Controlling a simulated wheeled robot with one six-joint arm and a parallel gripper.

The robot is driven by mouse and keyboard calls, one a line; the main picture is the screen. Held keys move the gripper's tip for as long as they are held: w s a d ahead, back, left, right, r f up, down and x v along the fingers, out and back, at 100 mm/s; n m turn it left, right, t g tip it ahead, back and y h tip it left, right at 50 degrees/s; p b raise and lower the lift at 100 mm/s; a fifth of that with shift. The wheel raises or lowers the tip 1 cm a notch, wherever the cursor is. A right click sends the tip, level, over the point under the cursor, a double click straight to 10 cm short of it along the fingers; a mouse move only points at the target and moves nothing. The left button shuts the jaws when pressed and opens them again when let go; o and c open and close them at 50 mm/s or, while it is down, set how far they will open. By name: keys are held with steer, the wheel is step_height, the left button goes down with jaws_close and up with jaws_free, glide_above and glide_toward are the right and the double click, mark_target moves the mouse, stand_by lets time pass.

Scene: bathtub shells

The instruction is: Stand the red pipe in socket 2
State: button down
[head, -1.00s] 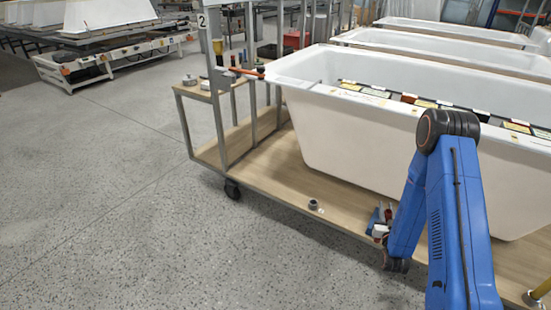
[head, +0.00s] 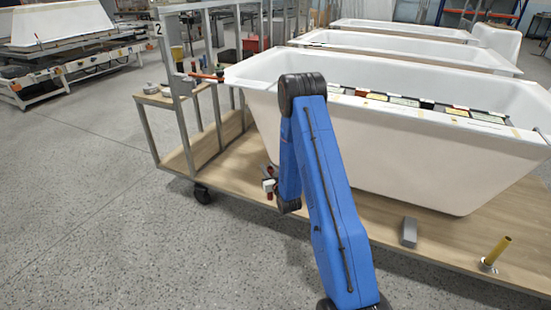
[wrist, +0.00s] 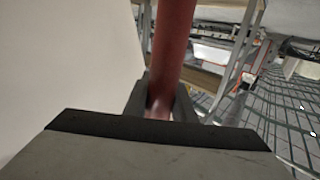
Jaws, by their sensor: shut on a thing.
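My gripper (head: 268,186) is shut on the red pipe (wrist: 172,55). In the wrist view the pipe stands up between the dark fingers (wrist: 160,105) and runs out of the top of the picture. In the head view only small red bits of it show by the gripper, in front of the white tub and over the cart's wooden deck; its lower end is hard to make out. A plate with a 2 (head: 158,29) is on the cart's metal post. I cannot make out socket 2; my arm covers part of the deck.
A yellow pipe (head: 497,250) stands in a small round base at the deck's right. A grey block (head: 409,232) lies near it. The white tub (head: 400,155) rises close behind my arm. The wooden deck (head: 235,200) has free room at its front left. Open floor lies left.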

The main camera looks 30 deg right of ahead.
steer(key=w+d+r, duration=0.1)
steer(key=d+r, duration=0.2)
steer(key=d, duration=0.4)
steer(key=shift+w+d+h, duration=0.2)
steer(key=shift+w+h, duration=0.1)
steer(key=shift+s, duration=0.1)
steer(key=shift+f, duration=5.15)
steer(key=c, duration=1.4)
jaws_free()
steer(key=shift+s, duration=0.1)
